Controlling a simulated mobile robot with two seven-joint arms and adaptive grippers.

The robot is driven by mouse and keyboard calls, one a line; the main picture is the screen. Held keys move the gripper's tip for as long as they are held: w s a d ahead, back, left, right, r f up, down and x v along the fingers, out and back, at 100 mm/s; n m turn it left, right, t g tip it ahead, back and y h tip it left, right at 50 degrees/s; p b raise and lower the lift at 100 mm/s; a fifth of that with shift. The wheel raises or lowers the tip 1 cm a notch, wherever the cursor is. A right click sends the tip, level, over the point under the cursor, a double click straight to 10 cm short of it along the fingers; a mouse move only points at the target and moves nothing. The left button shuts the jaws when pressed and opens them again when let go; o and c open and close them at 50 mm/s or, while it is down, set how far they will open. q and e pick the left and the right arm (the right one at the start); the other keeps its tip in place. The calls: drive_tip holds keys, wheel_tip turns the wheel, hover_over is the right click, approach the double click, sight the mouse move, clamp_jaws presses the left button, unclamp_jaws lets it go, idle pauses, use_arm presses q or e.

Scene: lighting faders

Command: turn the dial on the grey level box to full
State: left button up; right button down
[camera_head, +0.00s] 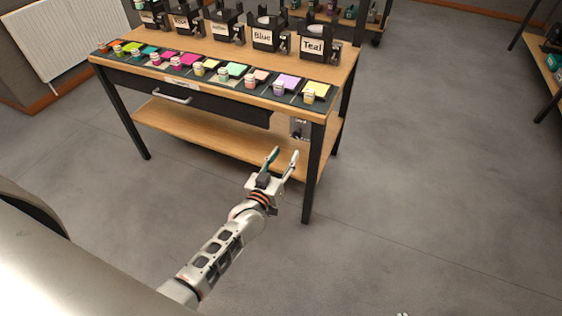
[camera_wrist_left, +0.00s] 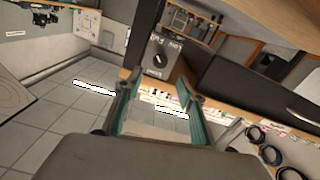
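The grey level box (camera_head: 299,128) is mounted below the worktop of the wooden table, near its front right leg. In the left wrist view its front (camera_wrist_left: 170,47) carries a round black dial (camera_wrist_left: 159,60) with small lettering around it. The lettering and exact dial setting are too small to read. My left gripper (camera_head: 284,156) is open and empty, its fingers pointing toward the box. In the left wrist view the gripper (camera_wrist_left: 160,80) shows its two teal-lined fingers apart, with the dial beyond them, not touched. My right gripper is not in view.
The table leg (camera_head: 314,172) stands close to the right of my left gripper. A lower shelf (camera_head: 205,128) and a drawer handle (camera_head: 171,96) lie to the left. Colour cards and labelled holders fill the tabletop (camera_head: 335,72). The floor in front is clear.

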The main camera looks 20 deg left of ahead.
use_arm(q)
drive_tip(key=shift+s, duration=1.2)
drive_tip(key=shift+s, duration=0.1)
